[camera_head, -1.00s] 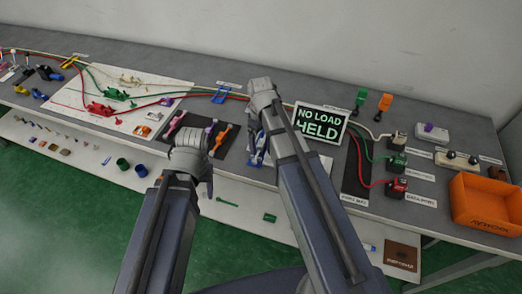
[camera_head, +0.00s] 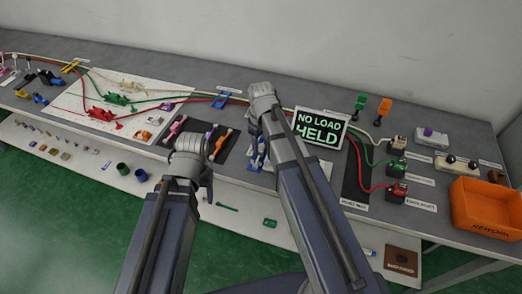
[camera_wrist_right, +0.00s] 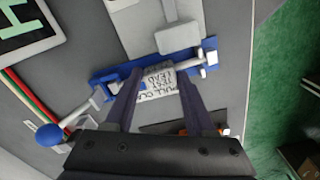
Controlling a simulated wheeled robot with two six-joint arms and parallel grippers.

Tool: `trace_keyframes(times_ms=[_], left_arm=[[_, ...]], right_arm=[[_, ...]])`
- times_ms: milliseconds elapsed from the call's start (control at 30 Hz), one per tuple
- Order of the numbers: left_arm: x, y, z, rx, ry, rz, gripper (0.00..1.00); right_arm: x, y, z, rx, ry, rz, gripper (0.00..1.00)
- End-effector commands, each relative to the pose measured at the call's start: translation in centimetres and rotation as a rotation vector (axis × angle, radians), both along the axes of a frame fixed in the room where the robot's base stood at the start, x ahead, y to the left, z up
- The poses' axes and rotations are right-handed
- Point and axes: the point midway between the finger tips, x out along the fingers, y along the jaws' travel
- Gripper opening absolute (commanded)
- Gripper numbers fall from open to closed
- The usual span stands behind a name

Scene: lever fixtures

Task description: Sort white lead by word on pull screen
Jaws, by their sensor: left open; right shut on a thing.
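The screen (camera_head: 320,127) stands on the bench and reads "NO LOAD HELD" in green. A pale whitish lead runs along the bench to a whitish plug block (camera_head: 397,143) at the right; a pale clip (camera_head: 128,86) lies on the white board at the left. My right gripper (camera_wrist_right: 158,98) is shut at a blue fixture (camera_wrist_right: 105,78) with a white label, partly legible as "PULL OUT TEST LEAD".
Red (camera_head: 103,114) and green (camera_head: 117,99) clips lie on the white board. Green and red plug blocks stand right of the screen beside a black mat. An orange bin (camera_head: 486,208) sits at the right bench end. A lower shelf holds small parts.

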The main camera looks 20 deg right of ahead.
Motion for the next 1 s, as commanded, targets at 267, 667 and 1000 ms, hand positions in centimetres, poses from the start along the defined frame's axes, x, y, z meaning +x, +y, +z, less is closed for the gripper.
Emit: trace_keyframes(times_ms=[267, 667, 1000], left_arm=[[0.0, 0.0, 0.0, 0.0, 0.0, 0.0, 0.6], [0.0, 0.0, 3.6, 0.0, 0.0, 0.0, 0.6], [0.0, 0.0, 8.8, 0.0, 0.0, 0.0, 0.6]], right_arm=[[-0.1, 0.0, 0.0, 0.0, 0.001, 0.0, 0.02], [0.0, 0.0, 3.6, 0.001, 0.001, 0.0, 0.01], [0.0, 0.0, 8.8, 0.0, 0.0, 0.0, 0.01]])
